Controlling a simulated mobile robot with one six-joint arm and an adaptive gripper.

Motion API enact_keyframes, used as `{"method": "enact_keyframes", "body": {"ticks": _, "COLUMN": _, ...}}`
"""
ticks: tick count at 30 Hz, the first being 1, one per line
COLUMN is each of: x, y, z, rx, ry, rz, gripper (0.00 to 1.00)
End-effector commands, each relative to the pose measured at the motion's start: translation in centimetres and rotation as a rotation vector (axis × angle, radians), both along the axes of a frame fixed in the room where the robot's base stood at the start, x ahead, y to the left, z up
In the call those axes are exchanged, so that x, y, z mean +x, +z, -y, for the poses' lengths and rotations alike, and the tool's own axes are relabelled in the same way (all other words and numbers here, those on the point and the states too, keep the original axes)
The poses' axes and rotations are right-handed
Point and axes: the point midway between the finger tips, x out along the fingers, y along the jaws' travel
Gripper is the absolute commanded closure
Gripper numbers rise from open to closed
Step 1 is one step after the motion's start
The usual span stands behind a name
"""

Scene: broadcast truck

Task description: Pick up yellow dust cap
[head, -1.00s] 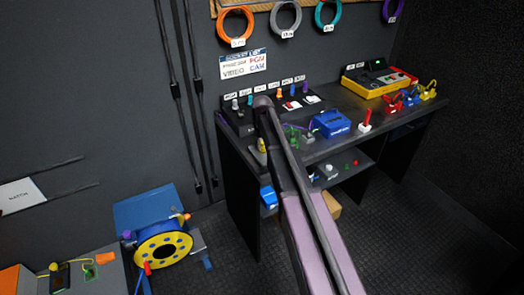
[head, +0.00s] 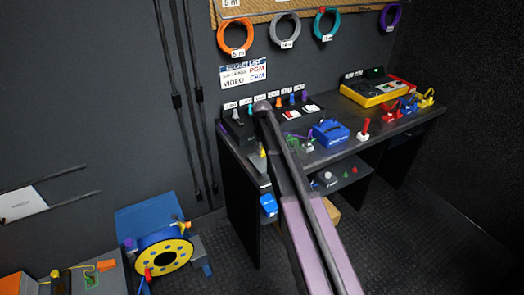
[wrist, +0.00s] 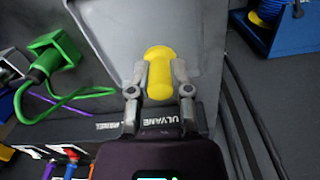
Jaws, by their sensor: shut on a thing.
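The yellow dust cap (wrist: 159,72) is a short rounded yellow cylinder in the middle of the wrist view. My gripper (wrist: 158,80) has a finger on each side of it and is shut on it. The fingers cover part of its sides. In the head view the cap is a small yellow spot (head: 262,153) at the left end of the dark desk, partly hidden by my arm. A grey surface (wrist: 205,35) lies behind the cap in the wrist view; I cannot tell whether the cap touches it.
A green connector (wrist: 55,52) with a looped cable lies left of my gripper. Several coloured plugs stand in a panel on the desk (head: 385,140). A blue box (head: 331,132) sits farther right. A yellow cable reel (head: 165,252) stands on the lower left. The floor between is clear.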

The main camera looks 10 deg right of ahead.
Motion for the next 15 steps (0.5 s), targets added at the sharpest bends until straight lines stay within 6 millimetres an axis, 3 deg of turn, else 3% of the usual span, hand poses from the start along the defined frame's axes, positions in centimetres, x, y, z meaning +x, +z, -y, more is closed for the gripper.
{"method": "enact_keyframes", "body": {"ticks": 3, "x": -0.6, "y": 1.4, "z": 0.1, "rx": 0.000, "ry": 0.000, "rz": 0.000, "gripper": 0.97}}
{"method": "enact_keyframes", "body": {"ticks": 15, "x": -10.2, "y": 1.9, "z": 1.8, "rx": 0.000, "ry": -0.001, "rz": 0.000, "gripper": 0.97}}
